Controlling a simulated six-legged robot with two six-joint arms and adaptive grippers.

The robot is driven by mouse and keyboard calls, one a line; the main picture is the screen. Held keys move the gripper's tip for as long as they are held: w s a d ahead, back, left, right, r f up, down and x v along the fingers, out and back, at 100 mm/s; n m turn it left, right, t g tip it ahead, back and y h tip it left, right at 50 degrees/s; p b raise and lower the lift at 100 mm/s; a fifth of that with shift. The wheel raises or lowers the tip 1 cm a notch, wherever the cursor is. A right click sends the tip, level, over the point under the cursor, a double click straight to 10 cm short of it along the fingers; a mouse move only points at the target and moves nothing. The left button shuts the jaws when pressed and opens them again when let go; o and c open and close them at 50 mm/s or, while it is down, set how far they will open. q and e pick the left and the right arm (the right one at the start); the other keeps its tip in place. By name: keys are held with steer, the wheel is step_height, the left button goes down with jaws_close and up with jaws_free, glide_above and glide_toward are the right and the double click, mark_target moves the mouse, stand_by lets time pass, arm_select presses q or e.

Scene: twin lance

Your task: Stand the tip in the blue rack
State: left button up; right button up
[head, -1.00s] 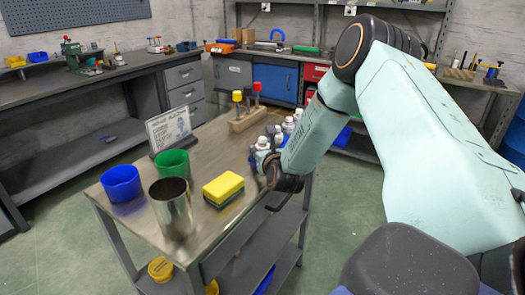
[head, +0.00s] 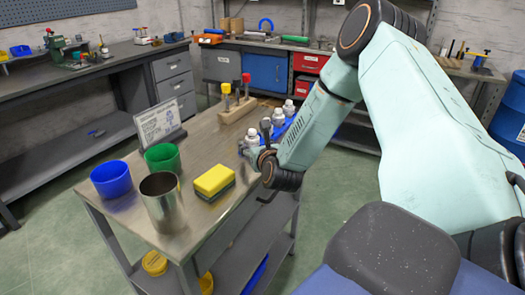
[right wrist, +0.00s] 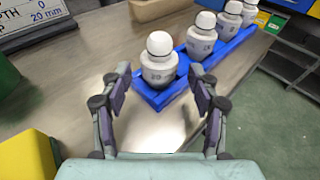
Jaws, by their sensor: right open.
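The blue rack (right wrist: 154,98) lies on the metal table and holds a row of several white, round-topped pieces. The nearest piece, marked 20 (right wrist: 158,62), stands at the rack's near end; it also shows in the head view (head: 251,137). I cannot tell which piece is the tip. My right gripper (right wrist: 158,88) is open and empty, with one finger on each side of the nearest piece and a visible gap to both. In the head view my right gripper (head: 262,160) is at the table's right edge and partly hides the rack. My left gripper is not in view.
A blue cup (head: 111,179), a green cup (head: 162,158), a metal cup (head: 161,201) and a yellow sponge (head: 214,181) stand on the near half of the table. A sign (head: 158,122) and a wooden block (head: 238,110) with handled rods stand behind.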

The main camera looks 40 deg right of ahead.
steer(key=p+v, duration=0.1)
steer(key=v, duration=0.7)
steer(key=shift+s, duration=0.15)
stand_by(0.4)
